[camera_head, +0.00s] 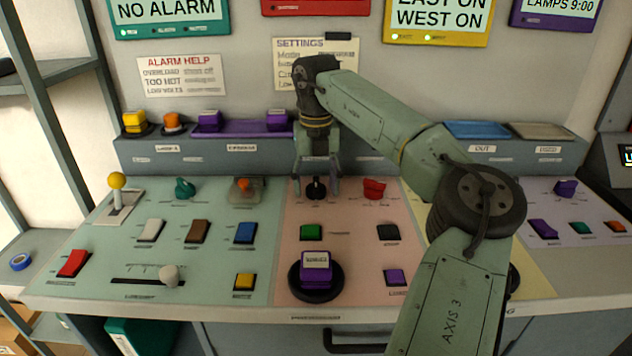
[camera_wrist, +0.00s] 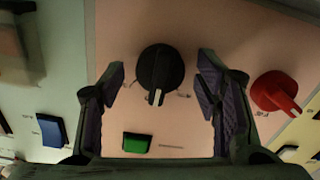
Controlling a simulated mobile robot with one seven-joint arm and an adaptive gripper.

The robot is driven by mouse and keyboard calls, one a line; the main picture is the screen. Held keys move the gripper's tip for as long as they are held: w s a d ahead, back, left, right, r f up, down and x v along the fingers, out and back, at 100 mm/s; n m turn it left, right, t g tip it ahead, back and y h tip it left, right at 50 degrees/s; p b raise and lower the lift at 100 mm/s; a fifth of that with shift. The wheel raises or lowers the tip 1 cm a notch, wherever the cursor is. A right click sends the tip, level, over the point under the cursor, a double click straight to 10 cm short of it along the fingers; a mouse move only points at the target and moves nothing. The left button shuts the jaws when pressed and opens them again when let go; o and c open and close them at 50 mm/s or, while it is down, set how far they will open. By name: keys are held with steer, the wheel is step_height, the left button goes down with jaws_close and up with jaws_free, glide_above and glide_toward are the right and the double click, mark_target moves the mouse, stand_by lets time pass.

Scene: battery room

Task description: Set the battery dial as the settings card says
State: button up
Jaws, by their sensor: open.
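A black dial (camera_head: 316,188) sits on the pink panel in the middle of the console. In the wrist view the black dial (camera_wrist: 158,72) has a white pointer mark toward the bottom of the picture, with small labels on each side too blurred to read. My gripper (camera_head: 318,187) is pointed down over it, open, with one finger on each side; in the wrist view the gripper (camera_wrist: 160,85) shows clear gaps to the dial. The settings card (camera_head: 290,66) hangs on the wall behind, partly hidden by my arm; its lines are not fully legible.
A red knob (camera_head: 374,188) stands close right of the dial, with a green button (camera_head: 311,232) in front. A purple button (camera_head: 315,268) on a black base is nearer. An alarm help card (camera_head: 180,76) hangs left. My arm covers part of the yellow panel.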

steer(key=shift+c, duration=0.4)
steer(key=c, duration=1.1)
steer(key=m, duration=0.4)
steer(key=shift+m, duration=0.4)
steer(key=shift+m+b, duration=0.35)
steer(key=shift+m, duration=1.65)
steer(key=o, duration=1.2)
